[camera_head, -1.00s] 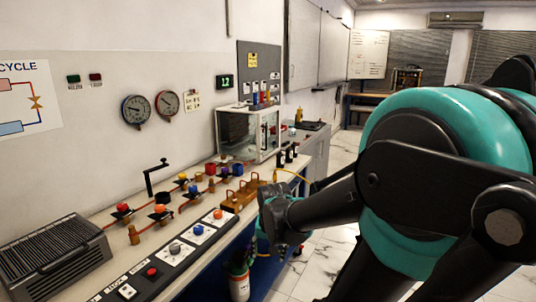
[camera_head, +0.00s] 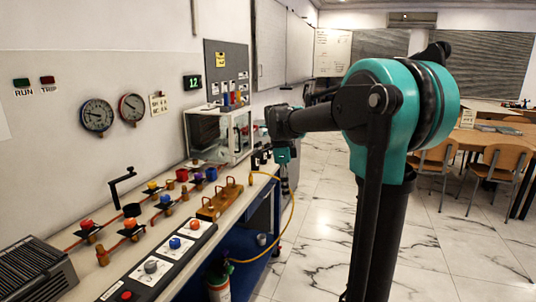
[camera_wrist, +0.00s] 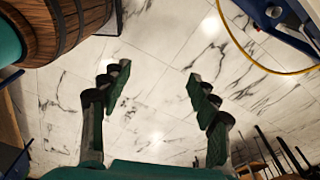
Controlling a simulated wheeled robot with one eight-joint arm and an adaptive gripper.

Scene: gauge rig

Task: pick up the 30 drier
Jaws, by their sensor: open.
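My gripper (camera_wrist: 157,80) is open and empty in the wrist view, its dark green fingers apart above the marble floor. In the head view, my gripper (camera_head: 286,184) hangs down beyond the bench's right edge. No label reading 30 is legible, so I cannot tell which thing is the 30 drier. A brown rack with upright handles (camera_head: 212,213) sits on the bench (camera_head: 185,261). Several small dark bottles (camera_head: 257,160) stand near the bench's far right edge, left of my gripper.
A glass-fronted cabinet (camera_head: 207,143) stands at the back of the bench. A yellow hose (camera_head: 290,215) loops off the bench edge. A wooden barrel (camera_wrist: 70,28) is at upper left in the wrist view.

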